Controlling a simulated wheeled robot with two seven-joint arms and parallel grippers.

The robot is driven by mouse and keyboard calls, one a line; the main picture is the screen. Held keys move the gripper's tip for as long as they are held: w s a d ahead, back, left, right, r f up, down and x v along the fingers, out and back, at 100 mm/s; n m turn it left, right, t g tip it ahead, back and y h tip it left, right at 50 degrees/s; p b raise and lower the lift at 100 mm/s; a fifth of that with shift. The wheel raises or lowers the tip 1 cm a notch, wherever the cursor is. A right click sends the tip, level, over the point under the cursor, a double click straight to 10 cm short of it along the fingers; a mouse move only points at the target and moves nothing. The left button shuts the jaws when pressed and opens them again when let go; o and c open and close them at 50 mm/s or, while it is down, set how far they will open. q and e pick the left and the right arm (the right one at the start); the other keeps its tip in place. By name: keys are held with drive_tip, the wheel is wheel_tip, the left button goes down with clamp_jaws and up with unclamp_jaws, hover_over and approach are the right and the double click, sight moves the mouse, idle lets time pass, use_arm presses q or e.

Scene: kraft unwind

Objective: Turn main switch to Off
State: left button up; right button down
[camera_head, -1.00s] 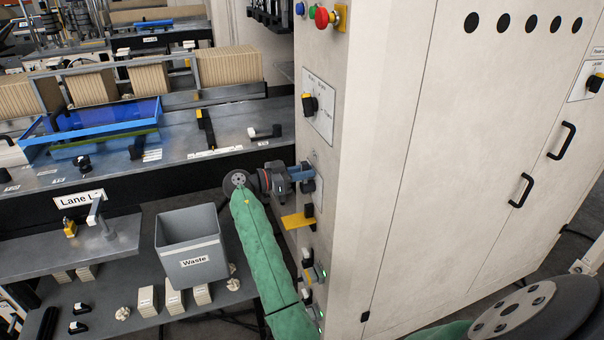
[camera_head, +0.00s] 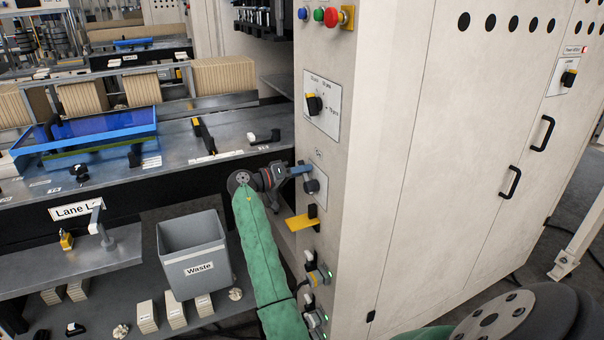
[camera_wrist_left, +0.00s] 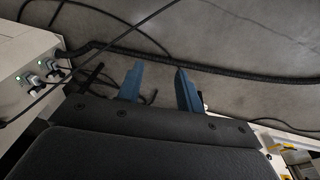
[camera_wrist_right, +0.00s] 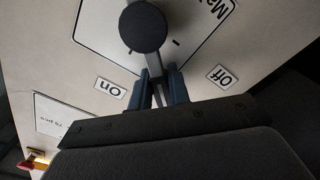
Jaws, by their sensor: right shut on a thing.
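The main switch (camera_head: 312,186) is on the narrow face of the pale cabinet. In the right wrist view it is a round black knob (camera_wrist_right: 143,27) with a grey lever (camera_wrist_right: 150,72), on a white plate marked "Ma…". An "On" label (camera_wrist_right: 111,88) is at left and an "Off" label (camera_wrist_right: 222,76) at right; the lever points between them. My right gripper (camera_wrist_right: 160,88) is shut on the lever's end; its blue fingers (camera_head: 300,170) also show in the head view. My left gripper (camera_wrist_left: 160,82) is open and empty above the floor.
Above the main switch is another rotary switch (camera_head: 314,104) and a red button (camera_head: 331,17). Below it, a yellow piece (camera_head: 302,222) and plugged connectors (camera_head: 317,276) stick out. A grey waste bin (camera_head: 192,251) stands left of my right arm, below the lane table (camera_head: 185,150).

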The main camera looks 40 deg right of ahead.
sight(309, 175)
drive_tip(key=shift+w+f+n, duration=0.3)
drive_tip(key=shift+n, duration=0.7)
drive_tip(key=shift+w+d+f+n, duration=0.1)
drive_tip(key=shift+w+f+n, duration=0.05)
drive_tip(key=shift+n, duration=0.35)
drive_tip(key=f+n, duration=0.1)
drive_tip(key=n, duration=0.1)
drive_tip(key=n+p, duration=0.1)
drive_tip(key=f+n, duration=0.1)
drive_tip(key=n, duration=0.1)
drive_tip(key=shift+w+d+f+n+p, duration=0.1)
drive_tip(key=shift+w+f+n+p, duration=0.2)
drive_tip(key=shift+p, duration=0.1)
use_arm(q)
wheel_tip(309, 175, down, 8)
drive_tip(key=w, duration=0.1)
drive_tip(key=shift+r, duration=0.2)
use_arm(e)
drive_tip(key=shift+f, duration=0.1)
use_arm(q)
drive_tip(key=shift+w+d, duration=0.1)
drive_tip(key=shift+d, duration=0.05)
